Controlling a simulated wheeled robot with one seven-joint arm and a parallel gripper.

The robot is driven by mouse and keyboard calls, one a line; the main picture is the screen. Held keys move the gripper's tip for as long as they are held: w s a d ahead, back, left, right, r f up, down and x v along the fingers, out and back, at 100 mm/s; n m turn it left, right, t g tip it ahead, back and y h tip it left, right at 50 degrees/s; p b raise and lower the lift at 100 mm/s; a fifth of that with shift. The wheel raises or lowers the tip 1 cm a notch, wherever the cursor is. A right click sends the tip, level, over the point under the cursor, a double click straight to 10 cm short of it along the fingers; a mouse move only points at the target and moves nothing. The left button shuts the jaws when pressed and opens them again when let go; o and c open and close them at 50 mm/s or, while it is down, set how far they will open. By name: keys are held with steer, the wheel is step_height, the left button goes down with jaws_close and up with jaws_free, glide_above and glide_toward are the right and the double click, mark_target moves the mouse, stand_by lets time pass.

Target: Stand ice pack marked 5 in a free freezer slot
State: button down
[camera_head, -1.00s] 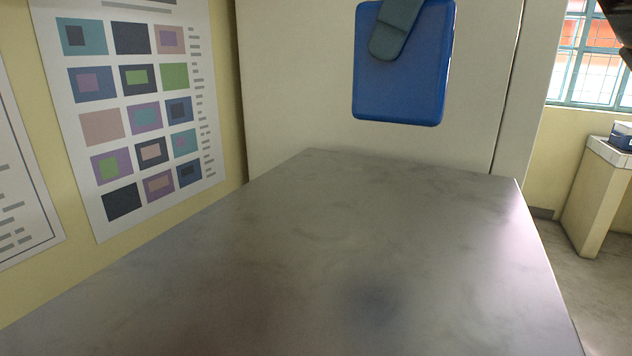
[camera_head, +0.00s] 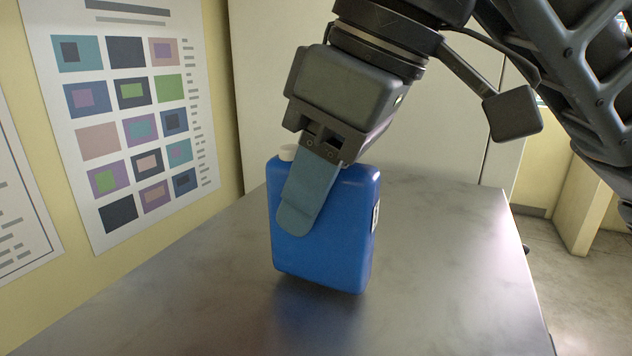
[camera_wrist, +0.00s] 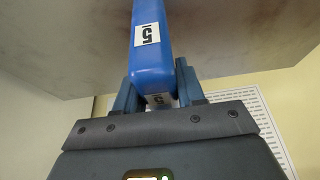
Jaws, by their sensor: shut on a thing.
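The blue ice pack (camera_head: 335,240) is upright and slightly tilted, with a white cap at its top left. It is low over the metal table, and I cannot tell whether its bottom edge touches. My gripper (camera_head: 300,205) is shut on its upper part, one finger lying across its broad face. In the wrist view the ice pack (camera_wrist: 150,62) is between my gripper's fingers (camera_wrist: 155,88), and a white label marked 5 shows on its narrow side. No freezer slot is in view.
The metal tabletop (camera_head: 430,270) is otherwise bare. A pale cabinet or panel (camera_head: 275,70) stands behind it. A wall with a poster (camera_head: 130,120) is on the left. Open floor (camera_head: 580,290) lies to the right.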

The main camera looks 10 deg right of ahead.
steer(key=shift+f, duration=0.15)
steer(key=shift+f, duration=0.2)
steer(key=c, duration=0.7)
jaws_free()
